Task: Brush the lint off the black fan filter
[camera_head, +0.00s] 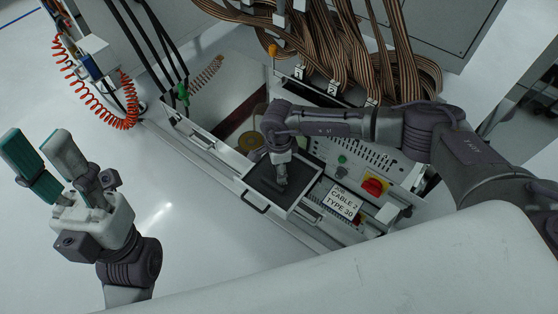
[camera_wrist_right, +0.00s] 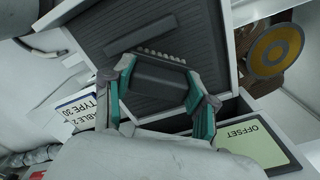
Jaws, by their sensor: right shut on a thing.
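The black fan filter (camera_head: 306,176) is a dark ribbed panel in a light frame with a handle at its front. It also fills the upper middle of the right wrist view (camera_wrist_right: 200,32). My right gripper (camera_head: 281,180) is over the filter, its teal fingers (camera_wrist_right: 160,78) shut on a dark block-shaped brush (camera_wrist_right: 158,82). A row of pale tufts shows along the brush's far edge. I cannot tell whether it touches the filter. No separate lint can be made out. My left gripper (camera_head: 36,140) is open and empty, away to the left.
A card reading "CABLE 2 TYPE 30" (camera_head: 343,203) and a red-and-yellow switch (camera_head: 374,187) are right of the filter. Ribbon cables (camera_head: 345,55) crowd the back. An orange coiled hose (camera_head: 103,112) hangs at left. An "OFFSET" label (camera_wrist_right: 240,143) shows near the gripper.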

